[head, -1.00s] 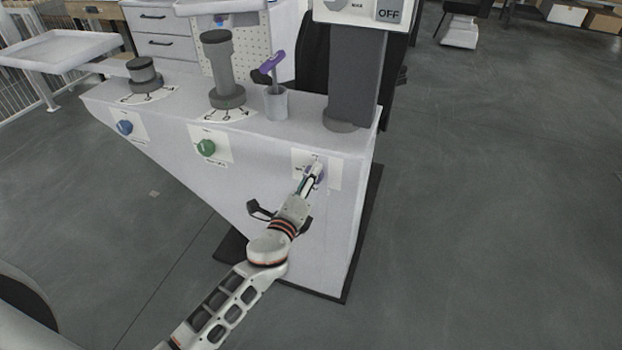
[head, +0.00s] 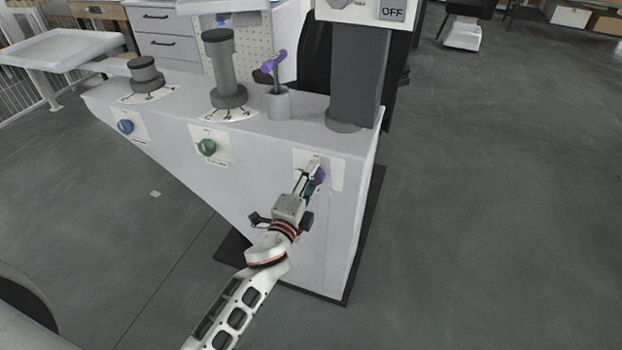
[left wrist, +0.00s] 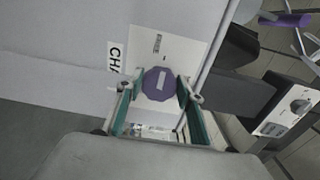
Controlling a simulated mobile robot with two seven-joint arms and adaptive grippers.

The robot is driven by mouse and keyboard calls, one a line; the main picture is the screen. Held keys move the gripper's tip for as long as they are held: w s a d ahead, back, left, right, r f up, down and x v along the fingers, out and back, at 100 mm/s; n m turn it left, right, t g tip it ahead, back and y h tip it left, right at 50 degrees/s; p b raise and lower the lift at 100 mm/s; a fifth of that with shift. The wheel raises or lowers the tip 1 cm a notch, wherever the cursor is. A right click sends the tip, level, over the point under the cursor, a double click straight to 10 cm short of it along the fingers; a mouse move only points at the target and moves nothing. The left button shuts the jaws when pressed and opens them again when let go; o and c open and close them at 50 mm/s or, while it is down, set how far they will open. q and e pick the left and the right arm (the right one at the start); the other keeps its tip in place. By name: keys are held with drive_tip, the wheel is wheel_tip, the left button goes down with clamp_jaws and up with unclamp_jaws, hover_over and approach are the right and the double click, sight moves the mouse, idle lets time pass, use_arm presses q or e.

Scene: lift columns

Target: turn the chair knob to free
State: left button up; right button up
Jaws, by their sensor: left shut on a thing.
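The chair knob is a purple knob with a pale bar mark on its face. It sits on a white label plate at the right end of the bench front, and shows in the head view (head: 319,177) and in the left wrist view (left wrist: 160,84). My left gripper (head: 314,182) has its teal-padded fingers on either side of the knob, shut on it, as the left wrist view also shows (left wrist: 160,92). The printing on the plate is too small and partly hidden to read in full. My right gripper is in neither view.
The grey bench (head: 265,190) also carries a green knob (head: 206,147) and a blue knob (head: 125,127) on its front. Several columns stand on top, with a cup (head: 278,104) holding a purple-handled thing. The floor to the right is clear.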

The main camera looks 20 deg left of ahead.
use_arm(q)
drive_tip(key=o, duration=1.1)
drive_tip(key=shift+c, duration=0.2)
drive_tip(key=s, duration=1.2)
drive_tip(key=shift+a, duration=0.25)
drive_tip(key=shift+s, duration=0.1)
